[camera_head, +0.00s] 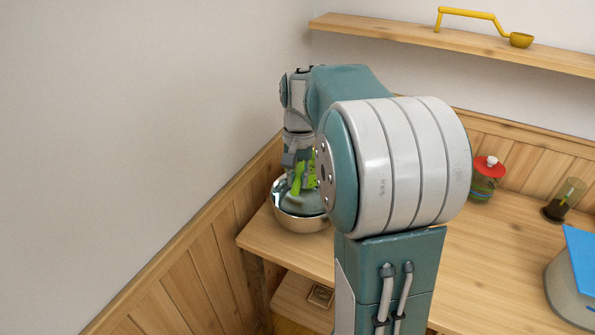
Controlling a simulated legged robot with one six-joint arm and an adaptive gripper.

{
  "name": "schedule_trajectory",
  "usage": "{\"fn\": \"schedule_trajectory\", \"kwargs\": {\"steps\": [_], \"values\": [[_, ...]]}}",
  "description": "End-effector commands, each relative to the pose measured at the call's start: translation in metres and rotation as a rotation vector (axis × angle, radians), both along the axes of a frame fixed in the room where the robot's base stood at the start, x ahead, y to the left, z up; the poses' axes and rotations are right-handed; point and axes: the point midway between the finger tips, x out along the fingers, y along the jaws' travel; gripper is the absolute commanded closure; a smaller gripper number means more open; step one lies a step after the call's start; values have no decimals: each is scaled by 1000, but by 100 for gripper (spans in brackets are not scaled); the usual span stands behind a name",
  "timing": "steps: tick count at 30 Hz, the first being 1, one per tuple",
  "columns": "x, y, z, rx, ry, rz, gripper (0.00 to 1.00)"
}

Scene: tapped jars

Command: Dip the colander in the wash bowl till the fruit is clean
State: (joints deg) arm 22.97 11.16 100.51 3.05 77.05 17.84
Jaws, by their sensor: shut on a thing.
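A shiny metal wash bowl (301,222) stands at the left end of the wooden table, partly hidden by my arm. My gripper (297,172) points down over the bowl and is shut on a bright green part (298,180), which looks like the colander's handle. The rest of the colander and any fruit are hidden or too small to make out. I cannot tell how deep the colander sits in the bowl.
A jar with a red lid (489,172) and a glass with dark contents (562,203) stand at the right. A grey container with a blue top (575,280) is at the right edge. A yellow ladle (521,40) lies on the wall shelf (400,35). Walls close off the left and back.

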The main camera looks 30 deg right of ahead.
Motion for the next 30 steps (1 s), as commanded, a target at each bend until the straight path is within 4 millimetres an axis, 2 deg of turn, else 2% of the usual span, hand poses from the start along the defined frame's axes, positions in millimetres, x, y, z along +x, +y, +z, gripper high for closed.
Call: {"fn": "schedule_trajectory", "kwargs": {"steps": [30], "values": [[0, 0, -68, 0, 0, 0, 100]]}}
